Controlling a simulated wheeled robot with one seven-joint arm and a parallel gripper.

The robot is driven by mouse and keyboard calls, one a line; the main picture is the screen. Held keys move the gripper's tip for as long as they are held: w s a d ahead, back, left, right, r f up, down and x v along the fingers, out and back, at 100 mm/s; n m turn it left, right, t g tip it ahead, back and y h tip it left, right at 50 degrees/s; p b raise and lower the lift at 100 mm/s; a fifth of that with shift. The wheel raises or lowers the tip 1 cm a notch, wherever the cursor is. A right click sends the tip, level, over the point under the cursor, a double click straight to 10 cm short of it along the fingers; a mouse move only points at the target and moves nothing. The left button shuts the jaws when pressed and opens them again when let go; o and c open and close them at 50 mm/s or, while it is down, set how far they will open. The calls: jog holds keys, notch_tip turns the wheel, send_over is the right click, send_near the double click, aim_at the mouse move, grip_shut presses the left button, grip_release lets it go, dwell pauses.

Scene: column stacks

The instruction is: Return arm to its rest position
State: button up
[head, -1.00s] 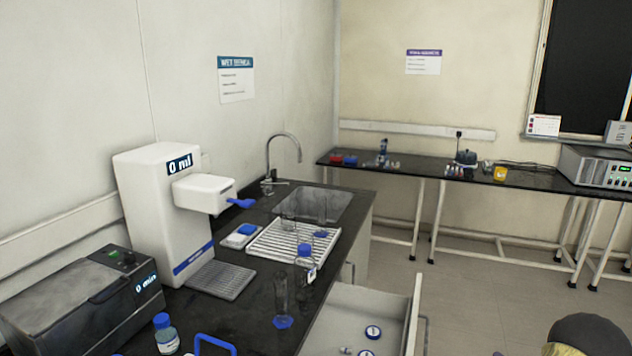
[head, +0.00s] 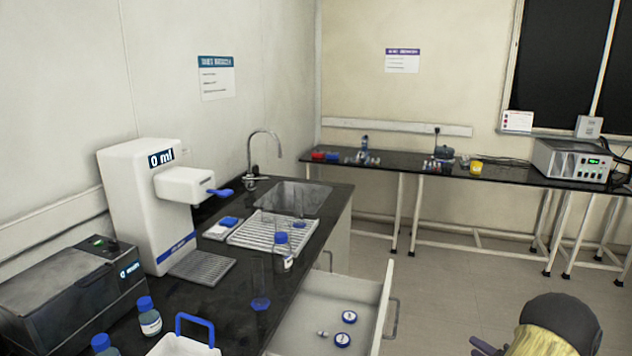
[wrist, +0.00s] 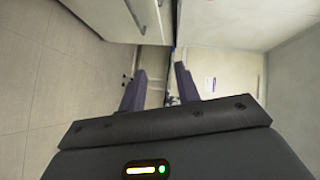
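My arm shows at the bottom right of the head view, as a dark rounded link with a yellowish part. The purple finger of my gripper (head: 484,347) is partly cut off by the lower edge there. In the wrist view the two purple fingers of my gripper (wrist: 160,84) stand apart with nothing between them. Behind them are floor, a pale wall and white cabinet faces. My gripper is clear of the bench and right of the open drawer (head: 384,310).
The black bench (head: 225,305) holds a white dispenser (head: 150,210), a dark heater box (head: 75,300), blue-capped bottles (head: 282,252), a glass cylinder (head: 260,285) and a blue-handled carrier (head: 183,346). The drawer juts out with blue-and-white round items (head: 349,317). The floor (head: 440,290) beyond is free.

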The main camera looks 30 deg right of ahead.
jog(key=w+a+r+n+g+h+b, duration=0.1)
jog(key=w+a+n+g+b, duration=0.3)
jog(key=w, duration=0.7)
jog(key=w+a+r+n+h, duration=0.1)
jog(key=w+a+r+n, duration=0.1)
jog(key=w+a, duration=0.65)
jog(key=w+a+n+g+b, duration=0.25)
jog(key=w+a, duration=0.35)
jog(key=a, duration=0.6)
jog(key=s+a+f+n+g+y+b, duration=0.1)
jog(key=s+a+n+g, duration=0.15)
jog(key=s+a, duration=0.45)
jog(key=s+a+f+n+g+y+b, duration=0.1)
jog(key=s+a+f+n+g+y, duration=0.15)
jog(key=a, duration=0.95)
jog(key=s+a+f+n+g+y+b, duration=0.1)
jog(key=s+a+n+g, duration=0.1)
jog(key=s+a+n, duration=0.5)
notch_tip(320, 180, up, 14)
jog(key=w+a+m+p, duration=0.1)
jog(key=m+p, duration=0.2)
jog(key=p, duration=1.1)
jog(key=shift+w+a+r+m, duration=0.15)
jog(key=shift+w+a+m, duration=0.1)
jog(key=shift+m, duration=0.1)
jog(key=shift+h, duration=0.25)
jog(key=shift+a, duration=0.1)
